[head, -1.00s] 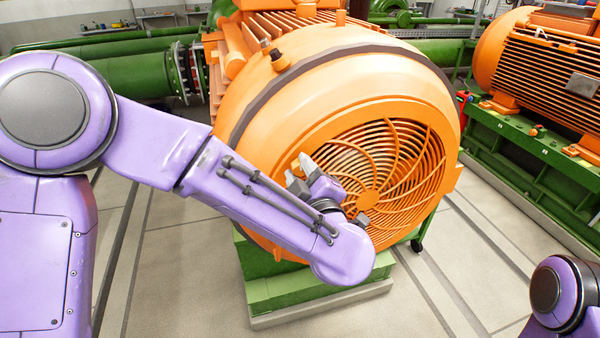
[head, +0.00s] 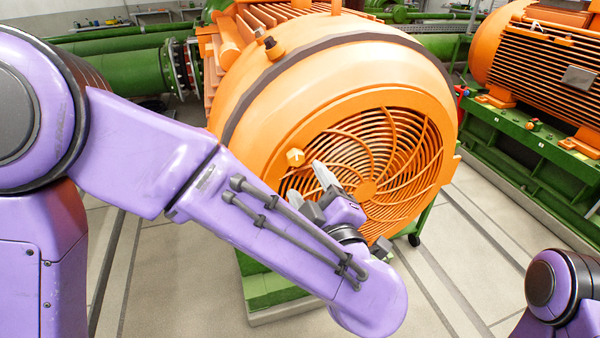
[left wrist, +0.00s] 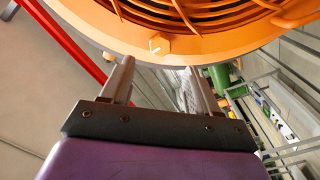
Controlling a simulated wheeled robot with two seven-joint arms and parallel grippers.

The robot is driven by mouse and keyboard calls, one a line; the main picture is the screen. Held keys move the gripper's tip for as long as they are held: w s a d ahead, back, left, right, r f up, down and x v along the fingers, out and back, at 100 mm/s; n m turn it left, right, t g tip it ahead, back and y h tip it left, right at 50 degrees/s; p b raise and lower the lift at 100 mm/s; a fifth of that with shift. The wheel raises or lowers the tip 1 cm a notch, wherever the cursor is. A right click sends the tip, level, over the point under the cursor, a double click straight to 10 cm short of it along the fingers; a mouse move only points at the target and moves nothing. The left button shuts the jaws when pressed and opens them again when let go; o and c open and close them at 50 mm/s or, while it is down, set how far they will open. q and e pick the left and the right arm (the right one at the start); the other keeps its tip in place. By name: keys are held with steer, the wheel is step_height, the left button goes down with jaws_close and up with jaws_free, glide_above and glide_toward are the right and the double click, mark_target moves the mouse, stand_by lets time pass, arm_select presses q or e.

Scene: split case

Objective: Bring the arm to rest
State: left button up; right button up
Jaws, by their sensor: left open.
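My left arm comes in from the left in the head view. My left gripper (head: 316,190) is in front of the orange motor's round grille. In the left wrist view my left gripper (left wrist: 158,80) shows two fingers set apart with nothing between them. An orange bolt (left wrist: 159,45) on the motor's rim lies beyond the fingertips, apart from them. The bolt also shows in the head view (head: 295,157), left of the fingertips. At the lower right of the head view only a purple joint of my right arm shows; its gripper is not in view.
The large orange motor (head: 340,85) stands on a green base (head: 268,285) close to my left gripper. A second orange motor (head: 545,55) stands at the right on a green frame (head: 530,145). Green pipes (head: 120,68) run behind. The floor between the motors is clear.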

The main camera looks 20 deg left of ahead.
arm_select(q)
steer(key=v, duration=0.3)
steer(key=shift+a, duration=0.1)
